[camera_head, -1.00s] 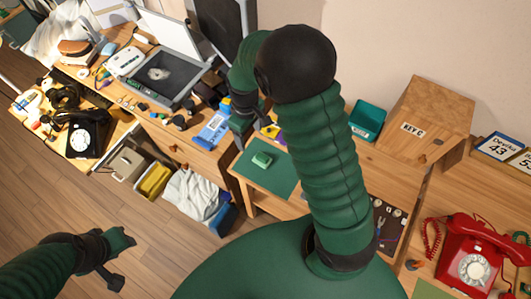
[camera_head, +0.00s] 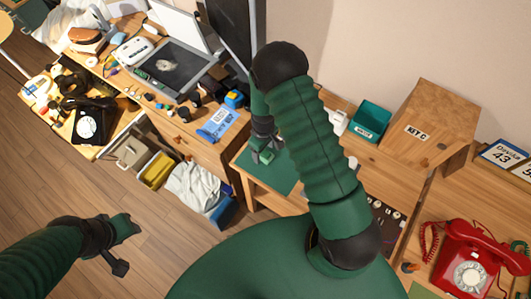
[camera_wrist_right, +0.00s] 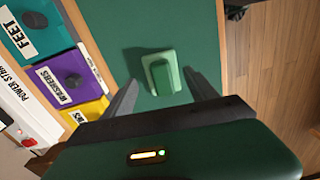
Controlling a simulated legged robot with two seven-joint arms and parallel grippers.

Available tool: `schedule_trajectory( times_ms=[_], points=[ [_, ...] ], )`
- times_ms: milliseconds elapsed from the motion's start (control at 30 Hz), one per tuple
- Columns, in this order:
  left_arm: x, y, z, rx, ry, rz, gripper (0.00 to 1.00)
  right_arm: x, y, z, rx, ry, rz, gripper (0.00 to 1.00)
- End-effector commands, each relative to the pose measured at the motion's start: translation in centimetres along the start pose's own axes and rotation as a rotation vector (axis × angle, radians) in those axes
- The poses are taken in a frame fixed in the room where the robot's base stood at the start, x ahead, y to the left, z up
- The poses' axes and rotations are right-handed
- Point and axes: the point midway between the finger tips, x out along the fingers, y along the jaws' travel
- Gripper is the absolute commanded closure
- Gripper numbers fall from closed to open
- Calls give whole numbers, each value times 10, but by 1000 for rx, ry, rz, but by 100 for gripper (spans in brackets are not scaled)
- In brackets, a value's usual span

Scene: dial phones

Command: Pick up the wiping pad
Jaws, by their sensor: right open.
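In the right wrist view the wiping pad (camera_wrist_right: 162,74) lies between the fingertips of my right gripper (camera_wrist_right: 161,84), which is open and empty. In the head view my right gripper (camera_head: 264,146) is over the mat (camera_head: 282,178), and it partly hides the pad (camera_head: 268,156). My left gripper (camera_head: 122,243) is over the floor at lower left, away from the pad; its jaws are unclear.
Labelled bins, including the purple washers bin (camera_wrist_right: 72,82), stand beside the mat in the wrist view. A teal bin (camera_head: 370,120), a wooden box (camera_head: 430,125) and a red phone (camera_head: 470,260) are at right. A black phone (camera_head: 90,122) is at left.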

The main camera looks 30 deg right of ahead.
Motion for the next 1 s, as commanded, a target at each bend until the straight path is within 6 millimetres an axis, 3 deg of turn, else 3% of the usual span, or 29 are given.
schedule_trajectory(
  times_ms=[67, 533, 833, 1000],
  points=[
    [1, 0, 0, 0, 0, 0, 64, 0, -1, -1, -2, 2, 1, 35],
    [0, 0, 0, -1, 0, 0, 64, 0, 0, 0, -1, 2, 1, 96],
    [1, 0, 0, 0, 0, 0, 64, -2, 0, -1, -1, 3, 2, 97],
    [3, 0, 1, 0, 0, 0, 64, -16, 0, -1, -2, 4, 2, 97]
  ],
)
